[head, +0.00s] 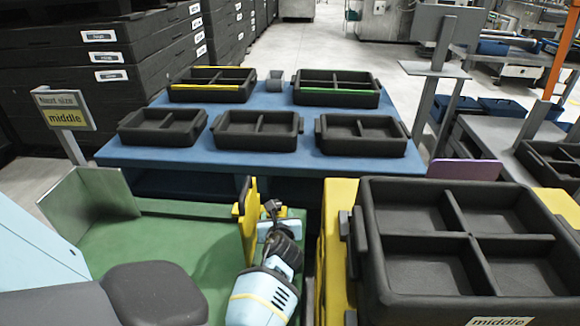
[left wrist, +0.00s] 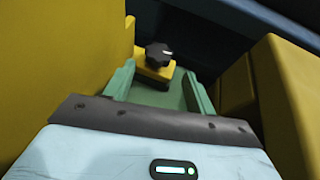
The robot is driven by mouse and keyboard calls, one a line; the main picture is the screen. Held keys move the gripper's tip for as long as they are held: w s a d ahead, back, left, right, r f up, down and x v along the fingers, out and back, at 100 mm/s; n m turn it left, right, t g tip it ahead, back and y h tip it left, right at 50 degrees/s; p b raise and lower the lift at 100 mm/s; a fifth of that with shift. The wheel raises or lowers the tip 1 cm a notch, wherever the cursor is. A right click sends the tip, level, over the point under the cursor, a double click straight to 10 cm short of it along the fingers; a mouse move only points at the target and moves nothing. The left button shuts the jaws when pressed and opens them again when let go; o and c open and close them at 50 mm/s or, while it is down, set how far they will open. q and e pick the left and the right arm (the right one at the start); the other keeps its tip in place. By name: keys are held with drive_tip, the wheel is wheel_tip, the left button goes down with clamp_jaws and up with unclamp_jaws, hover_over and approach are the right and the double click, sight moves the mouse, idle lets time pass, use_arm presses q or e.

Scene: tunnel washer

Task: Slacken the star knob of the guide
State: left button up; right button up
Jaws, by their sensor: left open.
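The star knob (left wrist: 158,55) is black and lobed, and sits on a yellow block of the guide in the left wrist view. In the head view the guide (head: 248,222) is an upright yellow plate at the right end of the green bed. My left gripper (head: 271,215) is beside this plate, on its right; its fingers hide part of the area, and I cannot make out the knob clearly there. In the left wrist view my left gripper (left wrist: 159,72) is open, with one green finger on each side, and the knob shows between and beyond the fingertips. My right gripper is not in view.
A large black four-part crate (head: 465,232) marked "middle" stands on a yellow support close to the right of my left arm. A blue table (head: 270,100) with several black trays lies beyond. A sign (head: 64,110) reads "middle". Yellow walls flank the gripper closely in the wrist view.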

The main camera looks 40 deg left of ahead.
use_arm(q)
drive_tip(key=shift+a, duration=0.1)
drive_tip(key=b+x, duration=0.3)
drive_tip(key=x, duration=0.4)
drive_tip(key=shift+w+a+f, duration=0.2)
drive_tip(key=shift+w, duration=0.05)
drive_tip(key=c, duration=0.7)
drive_tip(key=shift+r, duration=0.1)
